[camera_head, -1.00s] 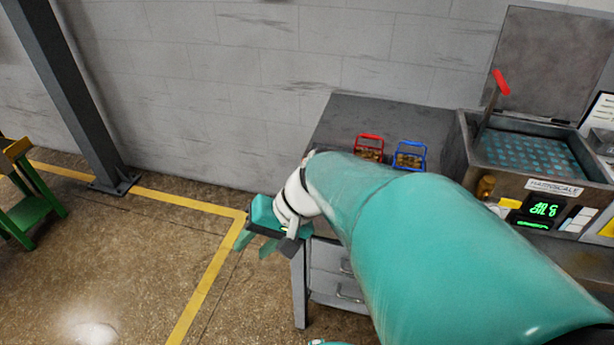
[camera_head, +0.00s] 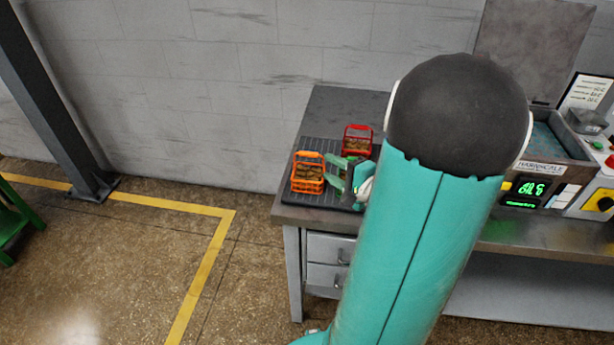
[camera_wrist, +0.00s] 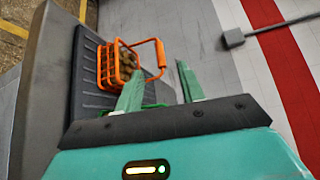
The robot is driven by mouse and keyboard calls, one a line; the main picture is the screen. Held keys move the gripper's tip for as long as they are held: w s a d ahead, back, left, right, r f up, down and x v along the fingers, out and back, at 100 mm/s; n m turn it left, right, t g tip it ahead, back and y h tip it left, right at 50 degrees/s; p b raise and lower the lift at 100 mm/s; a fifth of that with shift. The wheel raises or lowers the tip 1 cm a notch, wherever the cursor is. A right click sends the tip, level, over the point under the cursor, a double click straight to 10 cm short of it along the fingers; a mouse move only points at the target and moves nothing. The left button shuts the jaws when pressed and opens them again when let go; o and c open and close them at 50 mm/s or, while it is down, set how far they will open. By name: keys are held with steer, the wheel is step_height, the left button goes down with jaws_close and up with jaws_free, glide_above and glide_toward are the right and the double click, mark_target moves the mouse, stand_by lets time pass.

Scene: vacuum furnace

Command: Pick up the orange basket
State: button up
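The orange basket (camera_head: 308,180) stands upright on a dark ribbed mat (camera_head: 318,200) at the left end of the workbench, with brownish pieces inside. In the wrist view the orange basket (camera_wrist: 108,68) is up and left of the fingers, its handle tilted toward the right. My gripper (camera_head: 338,172) is just right of the basket in the head view. In the wrist view my gripper (camera_wrist: 158,74) has its two green fingers apart, with nothing held between them. The handle appears just beyond the fingertips; I cannot tell whether anything touches.
A red basket (camera_head: 357,143) stands behind my gripper. The furnace-like machine with a green display (camera_head: 531,188) is on the right. A grey wall (camera_head: 230,90) rises behind the bench. My arm hides the bench's middle.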

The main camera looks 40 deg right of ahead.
mark_target(308, 155)
steer(key=w, duration=0.6)
steer(key=w+f, duration=0.1)
steer(key=w, duration=0.2)
jaws_close()
stand_by(1.3)
